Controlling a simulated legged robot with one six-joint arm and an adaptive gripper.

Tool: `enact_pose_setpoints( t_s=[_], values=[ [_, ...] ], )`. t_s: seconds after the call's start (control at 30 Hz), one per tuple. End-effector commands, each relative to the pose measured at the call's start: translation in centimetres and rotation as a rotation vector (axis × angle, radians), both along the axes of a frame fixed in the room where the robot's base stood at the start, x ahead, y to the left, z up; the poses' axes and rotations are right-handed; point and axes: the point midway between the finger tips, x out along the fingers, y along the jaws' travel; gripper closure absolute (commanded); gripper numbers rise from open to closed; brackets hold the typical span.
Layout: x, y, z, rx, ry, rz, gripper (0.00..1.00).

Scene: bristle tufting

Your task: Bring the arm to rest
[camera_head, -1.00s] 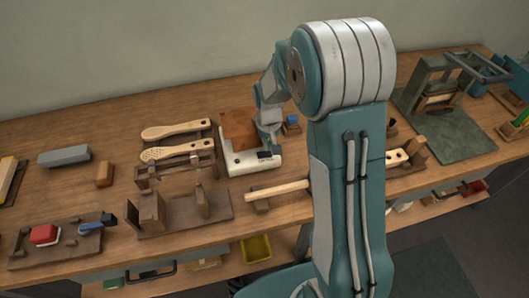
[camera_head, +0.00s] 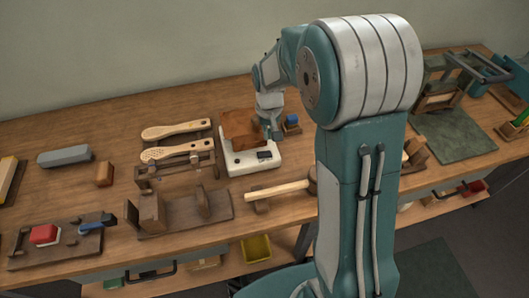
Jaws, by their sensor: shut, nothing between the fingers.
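My gripper (camera_head: 272,131) points down just right of the brown block on the white scale, near the back of the bench. It is shut, and I see nothing held in it. My arm rises at the right of the view and bends over toward the bench. The brown block (camera_head: 240,126) rests on the white scale (camera_head: 237,164). A small blue-topped piece (camera_head: 291,121) sits just right of the gripper. My arm hides part of the bench behind it.
Two pale brush handles (camera_head: 178,130) lie left of the scale. A mallet (camera_head: 280,189) lies in front of it. Wooden fixtures (camera_head: 180,212) stand front left. A green mat (camera_head: 455,135) with a press frame is at the right. The back left of the bench (camera_head: 100,120) is clear.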

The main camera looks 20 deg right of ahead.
Motion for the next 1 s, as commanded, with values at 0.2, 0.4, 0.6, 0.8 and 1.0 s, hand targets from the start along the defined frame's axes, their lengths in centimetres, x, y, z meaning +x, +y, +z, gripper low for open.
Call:
enact_pose_setpoints(
  t_s=[0.2, 0.4, 0.6, 0.8, 1.0],
  values=[
    [0.0, 0.0, 0.0, 0.000, 0.000, 0.000, 1.00],
    [-0.6, 0.0, 1.4, 0.000, -0.022, 0.000, 1.00],
    [-3.4, 0.0, 6.4, 0.000, -0.100, 0.000, 1.00],
    [-7.0, 0.0, 10.8, 0.000, -0.180, 0.000, 1.00],
    [-11.1, 0.0, 14.1, 0.000, -0.261, 0.000, 1.00]
  ],
)
